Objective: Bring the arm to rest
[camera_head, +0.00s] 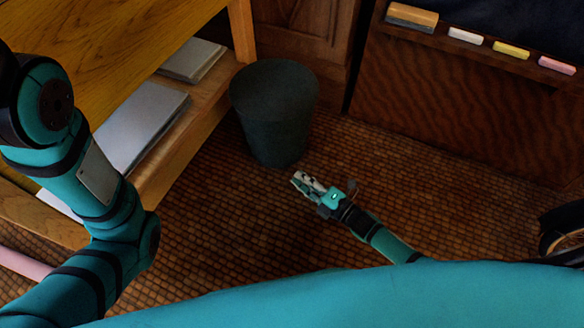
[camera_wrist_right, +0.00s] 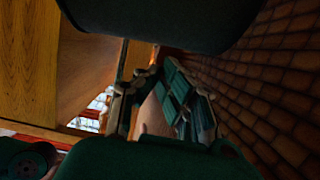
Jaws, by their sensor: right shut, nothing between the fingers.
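My right gripper (camera_head: 301,182) is low over the woven brown floor, just in front of the dark bin (camera_head: 274,115) in the head view. Its fingers are shut with nothing between them, and it does not touch anything that I can make out. In the right wrist view the fingers (camera_wrist_right: 168,82) reach up from the bottom, with a dark rounded shape, likely the bin (camera_wrist_right: 160,20), across the top. My left arm shows at the left of the head view, but its gripper is not seen.
A wooden desk (camera_head: 110,45) with a lower shelf holding a grey book (camera_head: 192,60) and papers (camera_head: 140,125) stands at the left. A chalk ledge (camera_head: 440,38) with an eraser (camera_head: 411,16) and several chalks runs along the upper right.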

